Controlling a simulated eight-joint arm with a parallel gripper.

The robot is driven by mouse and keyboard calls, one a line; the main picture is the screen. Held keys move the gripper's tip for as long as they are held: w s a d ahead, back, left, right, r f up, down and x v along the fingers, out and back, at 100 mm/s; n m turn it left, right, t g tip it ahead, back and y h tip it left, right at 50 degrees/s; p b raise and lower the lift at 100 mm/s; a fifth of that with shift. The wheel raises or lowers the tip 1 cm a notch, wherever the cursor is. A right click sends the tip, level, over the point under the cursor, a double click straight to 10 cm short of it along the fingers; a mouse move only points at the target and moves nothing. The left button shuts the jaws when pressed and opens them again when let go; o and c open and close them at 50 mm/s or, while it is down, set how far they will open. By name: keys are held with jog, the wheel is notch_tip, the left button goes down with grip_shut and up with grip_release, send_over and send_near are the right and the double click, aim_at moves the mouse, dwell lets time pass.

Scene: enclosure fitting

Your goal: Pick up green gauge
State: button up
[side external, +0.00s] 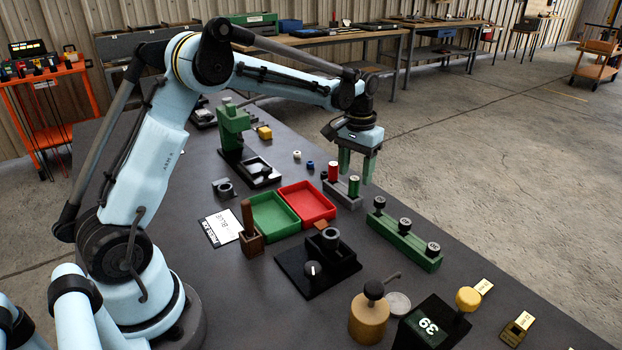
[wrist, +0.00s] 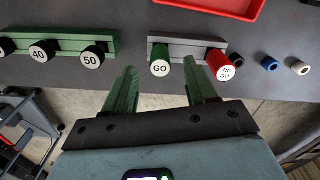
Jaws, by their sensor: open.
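The green gauge (side external: 354,187), a small upright cylinder, stands in a grey holder (side external: 343,194) on the dark table. In the wrist view its white end marked GO (wrist: 160,68) shows between the finger lines. The red gauge (side external: 333,171) stands in the same holder; its end reads NO GO (wrist: 223,72). My gripper (side external: 357,178) points down with its green fingers apart and nothing between them. In the wrist view my gripper (wrist: 159,75) has one finger on each side of the green gauge in the picture; whether they touch it cannot be told.
A green block with several black-topped gauges (side external: 404,240) stands near the holder, toward the front right. A red tray (side external: 307,203) and a green tray (side external: 268,216) lie left of it. Small blue and white rings (wrist: 269,63) lie beyond the red gauge.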

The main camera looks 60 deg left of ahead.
aim_at(354, 178)
notch_tip(354, 178, down, 5)
jog(key=shift+s+r, duration=0.1)
jog(key=shift+s, duration=0.05)
jog(key=shift+c, duration=0.5)
grip_shut()
